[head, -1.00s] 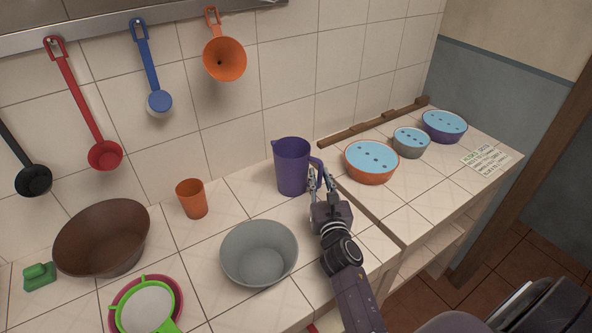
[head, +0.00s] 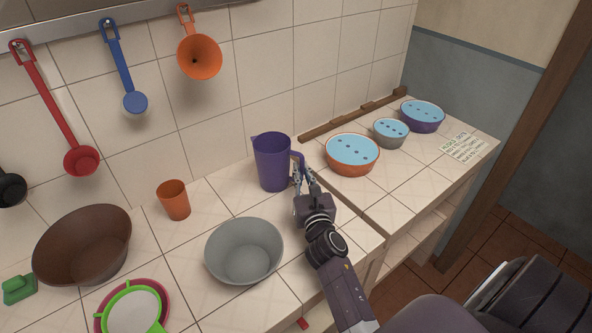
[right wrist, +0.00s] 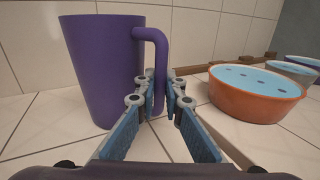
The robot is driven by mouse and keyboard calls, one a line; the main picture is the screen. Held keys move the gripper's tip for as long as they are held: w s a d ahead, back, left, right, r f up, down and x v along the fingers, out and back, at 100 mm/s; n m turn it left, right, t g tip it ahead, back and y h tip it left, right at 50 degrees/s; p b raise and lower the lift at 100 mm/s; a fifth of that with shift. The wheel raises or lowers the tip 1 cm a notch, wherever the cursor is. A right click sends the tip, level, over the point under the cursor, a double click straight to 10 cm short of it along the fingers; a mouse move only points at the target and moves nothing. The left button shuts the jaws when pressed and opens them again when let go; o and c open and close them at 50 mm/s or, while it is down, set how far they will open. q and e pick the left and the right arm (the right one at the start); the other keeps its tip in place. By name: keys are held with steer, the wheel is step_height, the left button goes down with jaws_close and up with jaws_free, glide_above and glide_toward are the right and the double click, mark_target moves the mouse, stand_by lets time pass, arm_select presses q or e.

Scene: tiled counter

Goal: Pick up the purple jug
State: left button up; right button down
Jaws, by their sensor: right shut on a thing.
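The purple jug (head: 272,163) stands upright on the tiled counter near the back wall, with its handle to the right. It also shows in the right wrist view (right wrist: 104,68), where it appears to rest on the tiles. My right gripper (head: 305,178) is at the jug's handle side. In the right wrist view my right gripper (right wrist: 160,92) has its two fingers on either side of the lower handle, closed on it. My left gripper is not in view.
An orange cup (head: 174,201) and a grey bowl (head: 244,252) stand left of and in front of the jug. A brown bowl (head: 84,247) is farther left. A blue-topped orange bowl (head: 352,155) stands right of the jug. Ladles hang on the wall above.

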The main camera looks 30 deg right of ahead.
step_height(320, 180, up, 10)
steer(key=p, duration=0.3)
steer(key=shift+r, duration=0.2)
step_height(320, 180, up, 10)
steer(key=p, duration=0.1)
steer(key=shift+f, duration=0.25)
